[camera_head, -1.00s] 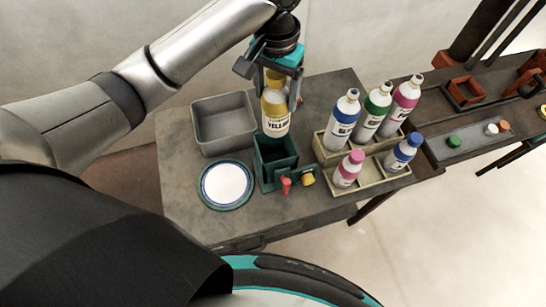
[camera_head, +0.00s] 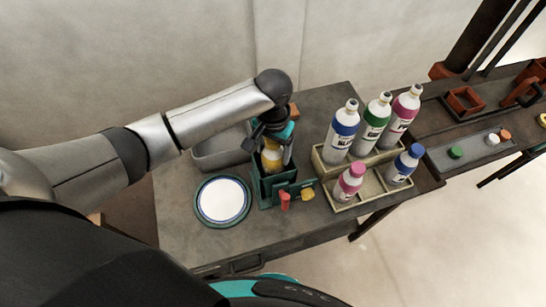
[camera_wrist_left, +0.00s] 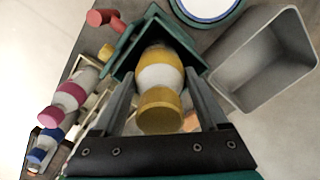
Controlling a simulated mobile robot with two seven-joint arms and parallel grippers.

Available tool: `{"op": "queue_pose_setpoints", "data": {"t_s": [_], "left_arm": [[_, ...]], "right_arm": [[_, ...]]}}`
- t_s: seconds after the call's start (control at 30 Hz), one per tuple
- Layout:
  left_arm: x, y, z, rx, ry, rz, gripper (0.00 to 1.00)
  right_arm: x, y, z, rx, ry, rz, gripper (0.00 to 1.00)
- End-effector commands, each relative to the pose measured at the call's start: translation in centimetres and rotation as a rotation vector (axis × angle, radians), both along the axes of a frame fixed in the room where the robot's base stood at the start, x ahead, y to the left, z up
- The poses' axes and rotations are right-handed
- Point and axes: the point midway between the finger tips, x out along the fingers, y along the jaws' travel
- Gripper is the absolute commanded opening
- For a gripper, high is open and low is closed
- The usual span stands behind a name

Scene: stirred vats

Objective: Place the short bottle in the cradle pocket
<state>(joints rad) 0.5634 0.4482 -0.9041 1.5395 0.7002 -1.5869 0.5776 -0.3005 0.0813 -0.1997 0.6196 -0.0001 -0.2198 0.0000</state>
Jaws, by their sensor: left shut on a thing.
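A short bottle with a yellow cap and a white label (camera_head: 271,161) is in the grip of my left gripper (camera_head: 274,148). It stands roughly upright, its lower part inside the dark green open-topped box (camera_head: 265,190), apparently the cradle with the pocket. In the left wrist view the yellow bottle (camera_wrist_left: 160,76) lies between my two fingers (camera_wrist_left: 160,112), its base end within the green walls (camera_wrist_left: 124,50). Whether its base touches the pocket floor is hidden. My right gripper is not in view.
A grey tray (camera_head: 205,160) stands behind and left of the green box. A white round plate (camera_head: 222,201) lies to its left. Red (camera_head: 285,200) and yellow (camera_head: 308,194) knobs sit in front. A tan rack (camera_head: 372,190) at right holds several tall and short bottles.

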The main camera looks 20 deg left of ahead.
Motion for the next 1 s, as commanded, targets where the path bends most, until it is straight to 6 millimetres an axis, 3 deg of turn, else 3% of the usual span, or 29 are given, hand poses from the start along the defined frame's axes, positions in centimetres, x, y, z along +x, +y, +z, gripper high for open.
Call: {"op": "queue_pose_setpoints", "data": {"t_s": [0.2,0.6,0.63,0.73,1.0], "left_arm": [[0.0,-0.1,-3.0,-0.001,0.0,-0.001,0.0],[0.0,-0.1,-3.4,-0.001,0.0,0.0,0.0],[-0.1,0.0,-3.5,-0.001,0.002,0.0,0.77],[-0.1,0.0,-3.5,0.0,0.002,-0.001,0.88],[0.0,0.0,-3.4,0.0,0.001,-0.001,0.88]], "right_arm": [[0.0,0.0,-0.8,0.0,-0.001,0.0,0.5],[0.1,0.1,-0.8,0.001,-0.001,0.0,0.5],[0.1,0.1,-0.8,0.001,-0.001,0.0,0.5],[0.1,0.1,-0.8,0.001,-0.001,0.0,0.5],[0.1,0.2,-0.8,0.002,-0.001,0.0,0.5]]}}
